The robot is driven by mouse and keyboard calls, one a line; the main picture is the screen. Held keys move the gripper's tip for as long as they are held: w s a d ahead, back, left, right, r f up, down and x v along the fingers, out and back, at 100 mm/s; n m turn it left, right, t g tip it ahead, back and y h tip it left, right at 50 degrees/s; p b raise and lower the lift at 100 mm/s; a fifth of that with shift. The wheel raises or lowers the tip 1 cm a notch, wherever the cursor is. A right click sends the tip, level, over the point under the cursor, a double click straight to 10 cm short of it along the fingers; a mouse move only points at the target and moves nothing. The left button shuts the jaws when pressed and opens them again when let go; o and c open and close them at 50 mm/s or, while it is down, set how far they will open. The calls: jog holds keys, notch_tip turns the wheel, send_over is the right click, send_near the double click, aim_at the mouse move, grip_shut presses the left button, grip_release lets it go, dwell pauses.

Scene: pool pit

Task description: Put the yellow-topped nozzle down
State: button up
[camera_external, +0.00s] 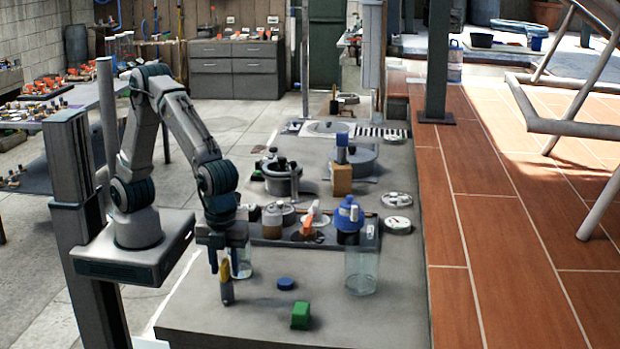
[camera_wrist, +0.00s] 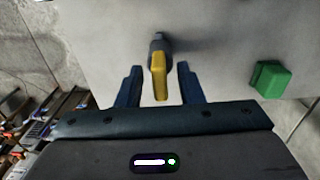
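The yellow-topped nozzle (camera_external: 227,289) stands upright on the grey worktop (camera_external: 380,318) near its front left; its lower part is grey. My gripper (camera_external: 224,268) is just above it, pointing down. In the wrist view the nozzle (camera_wrist: 158,75) shows between the two blue fingers of my gripper (camera_wrist: 160,68). The fingers are apart, with a visible gap on each side of the yellow top. My gripper is open and holds nothing. The nozzle's foot appears to rest on the worktop.
A green block (camera_external: 301,315) and a blue cap (camera_external: 285,284) lie to the right of the nozzle. A glass jar (camera_external: 362,271) stands farther right; another (camera_external: 241,263) stands behind my gripper. A tray (camera_external: 268,241) with several items lies behind.

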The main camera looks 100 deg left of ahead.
notch_tip(320, 180, up, 12)
jog(key=s+a+n+t, duration=0.3)
jog(key=a+n, duration=0.6)
jog(key=a, duration=1.1)
jog(key=s+a+f+n, duration=0.6)
jog(key=s+a+n, duration=0.3)
jog(key=s+a, duration=0.2)
jog(key=shift+s+a, duration=0.3)
jog(key=shift+a, duration=0.25)
